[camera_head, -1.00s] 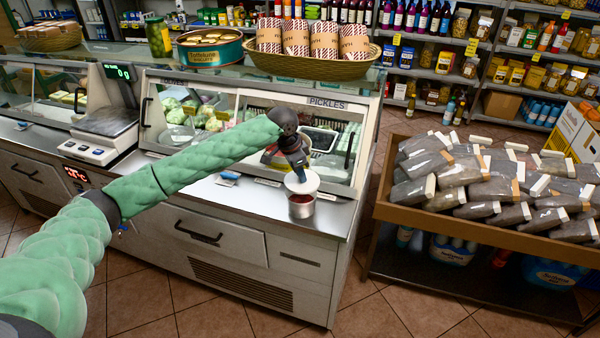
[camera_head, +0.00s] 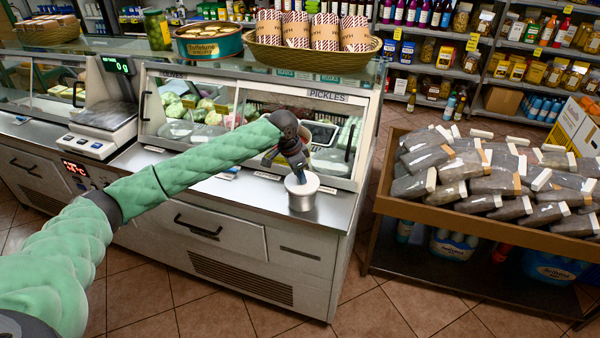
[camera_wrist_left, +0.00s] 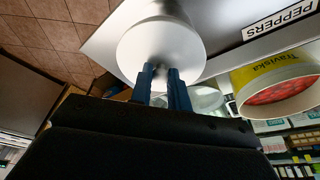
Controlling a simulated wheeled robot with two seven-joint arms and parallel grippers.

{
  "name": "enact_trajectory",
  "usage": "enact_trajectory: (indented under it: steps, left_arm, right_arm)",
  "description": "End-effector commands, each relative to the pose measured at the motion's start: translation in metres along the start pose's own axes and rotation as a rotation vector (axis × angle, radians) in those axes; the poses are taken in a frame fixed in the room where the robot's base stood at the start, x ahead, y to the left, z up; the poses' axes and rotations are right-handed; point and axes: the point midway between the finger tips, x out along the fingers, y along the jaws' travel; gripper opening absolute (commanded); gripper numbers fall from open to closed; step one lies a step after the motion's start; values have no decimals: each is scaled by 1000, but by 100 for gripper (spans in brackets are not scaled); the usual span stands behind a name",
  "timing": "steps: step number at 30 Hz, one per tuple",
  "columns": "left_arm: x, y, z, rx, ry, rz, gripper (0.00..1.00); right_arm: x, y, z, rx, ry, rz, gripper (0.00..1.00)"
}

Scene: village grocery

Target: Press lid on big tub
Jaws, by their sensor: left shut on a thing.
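My left gripper (camera_head: 299,174) is shut on the small knob of a round white lid (camera_head: 302,183). The lid lies over the mouth of a silvery tub (camera_head: 301,201) on the counter's front edge and hides the tub's red contents. Whether it is pressed fully down I cannot tell. In the left wrist view the blue fingers (camera_wrist_left: 163,85) grip the knob, and the lid (camera_wrist_left: 160,48) looks flat and centred on the pale tub. My right gripper is not in view.
Another tub (camera_wrist_left: 276,84) with a yellow label and red contents shows at the right of the left wrist view. The glass display case (camera_head: 345,150) stands close behind the gripper. A crate of packaged goods (camera_head: 470,222) is to the right. The counter (camera_head: 250,195) left of the tub is mostly clear.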

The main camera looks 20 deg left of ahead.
Motion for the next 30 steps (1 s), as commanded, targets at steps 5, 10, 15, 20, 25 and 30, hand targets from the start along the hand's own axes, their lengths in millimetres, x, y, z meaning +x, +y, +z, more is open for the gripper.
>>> enact_trajectory:
  steps: [5,10,15,20,25,30]
  left_arm:
    - [0,0,0,0,0,0,0]
    - [0,0,0,0,0,0,0]
    - [0,0,0,0,0,0,0]
    - [-1,0,0,0,0,0,0]
    - [-1,0,0,0,0,0,0]
    - [-2,0,1,-1,0,0,0]
  right_arm:
    - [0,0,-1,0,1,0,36]
    - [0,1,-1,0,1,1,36]
    - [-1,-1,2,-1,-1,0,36]
    - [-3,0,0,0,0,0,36]
    - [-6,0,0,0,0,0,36]
    - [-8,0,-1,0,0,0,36]
